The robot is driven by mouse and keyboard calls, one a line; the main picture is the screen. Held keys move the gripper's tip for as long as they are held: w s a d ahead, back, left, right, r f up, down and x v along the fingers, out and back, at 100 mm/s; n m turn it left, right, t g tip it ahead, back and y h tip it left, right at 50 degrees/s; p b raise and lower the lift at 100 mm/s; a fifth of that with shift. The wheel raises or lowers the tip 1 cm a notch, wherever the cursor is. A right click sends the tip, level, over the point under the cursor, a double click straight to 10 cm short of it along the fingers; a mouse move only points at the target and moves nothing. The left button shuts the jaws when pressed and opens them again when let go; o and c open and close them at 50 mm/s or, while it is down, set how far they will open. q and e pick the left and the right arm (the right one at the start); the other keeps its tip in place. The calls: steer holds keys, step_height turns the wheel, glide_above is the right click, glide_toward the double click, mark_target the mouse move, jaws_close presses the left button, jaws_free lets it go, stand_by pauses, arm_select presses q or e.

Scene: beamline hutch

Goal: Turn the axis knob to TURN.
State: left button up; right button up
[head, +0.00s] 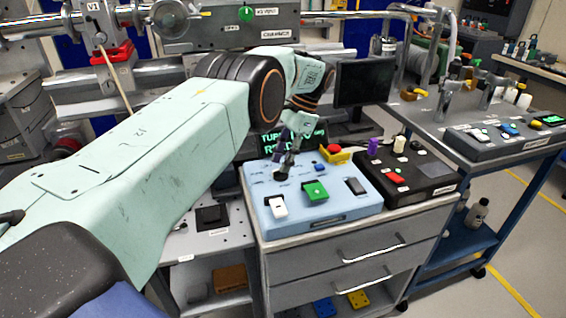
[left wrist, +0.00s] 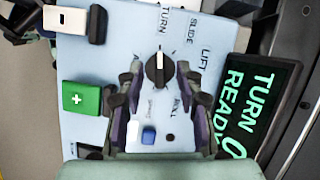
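The axis knob (left wrist: 158,70) is black with a white pointer line, on a light blue control panel (left wrist: 110,130). In the left wrist view its pointer aims up the picture, towards the printed word TURN. SLIDE, LIFT and ROLL are printed around it. My left gripper (left wrist: 159,74) has one finger on each side of the knob, open, with a gap visible at both sides. In the head view my left gripper (head: 290,150) is over the back left of the panel. A dark screen (left wrist: 265,100) shows green text, TURN and READY. My right gripper is not in view.
The panel also carries a green plus button (left wrist: 82,98), a white minus button (left wrist: 70,19) and a small blue button (left wrist: 149,136). A black box (head: 415,175) with a red emergency button (head: 334,149) nearby stands to the right. A monitor (head: 364,82) stands behind.

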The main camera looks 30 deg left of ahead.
arm_select(q)
step_height(320, 180, up, 8)
steer(key=shift+r, duration=0.1)
stand_by(0.4)
